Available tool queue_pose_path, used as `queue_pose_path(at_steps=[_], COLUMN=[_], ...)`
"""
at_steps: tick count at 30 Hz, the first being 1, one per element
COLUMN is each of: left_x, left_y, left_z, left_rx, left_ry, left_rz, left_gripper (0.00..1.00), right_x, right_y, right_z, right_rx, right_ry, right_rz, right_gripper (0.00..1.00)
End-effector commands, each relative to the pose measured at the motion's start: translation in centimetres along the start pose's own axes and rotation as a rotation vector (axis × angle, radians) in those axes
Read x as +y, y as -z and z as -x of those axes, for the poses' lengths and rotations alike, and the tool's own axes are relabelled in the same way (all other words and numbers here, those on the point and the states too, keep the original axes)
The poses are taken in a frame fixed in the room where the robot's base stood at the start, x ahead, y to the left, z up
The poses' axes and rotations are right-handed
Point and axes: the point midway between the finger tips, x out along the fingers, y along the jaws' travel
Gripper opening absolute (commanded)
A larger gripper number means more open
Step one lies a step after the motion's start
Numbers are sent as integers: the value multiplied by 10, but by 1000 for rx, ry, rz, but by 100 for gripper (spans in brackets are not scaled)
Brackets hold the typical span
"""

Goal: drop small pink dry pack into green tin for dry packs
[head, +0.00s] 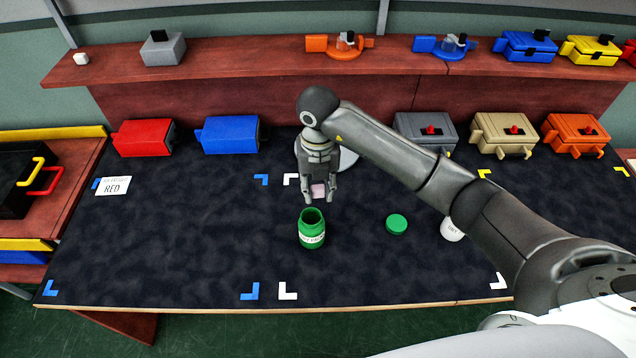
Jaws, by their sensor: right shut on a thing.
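My right gripper (319,196) points down at the middle of the dark table mat and is shut on a small pink dry pack (319,190). The pack shows between the two fingers. The open green tin (312,232) stands upright just in front of the gripper, with a white label on its side and its dark mouth facing up. In the picture the fingertips are just above and behind the tin's rim; the exact height gap is hard to tell. A green lid (397,224) lies flat on the mat to the right of the tin. My left gripper is not in view.
A white labelled container (452,230) stands right of the lid, partly hidden by my right arm. A round pale object (349,158) is behind the gripper. Red (145,138) and blue (228,134) boxes stand at the back left. The mat's left half is mostly clear.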

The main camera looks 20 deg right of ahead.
Motion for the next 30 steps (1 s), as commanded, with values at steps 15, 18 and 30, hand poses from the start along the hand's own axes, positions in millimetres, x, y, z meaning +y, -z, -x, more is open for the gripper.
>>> queue_pose_path(at_steps=[15, 18, 30], left_x=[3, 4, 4], left_y=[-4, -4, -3], left_z=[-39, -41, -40], left_rx=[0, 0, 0], left_ry=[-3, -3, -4], left_rz=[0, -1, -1], left_gripper=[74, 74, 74], right_x=[0, 0, 0], right_y=[0, 0, 0], right_z=[-54, -58, -58], right_rx=[1, 0, 0], right_ry=[-1, 0, 0], right_rz=[2, 3, 4], right_gripper=[17, 17, 48])
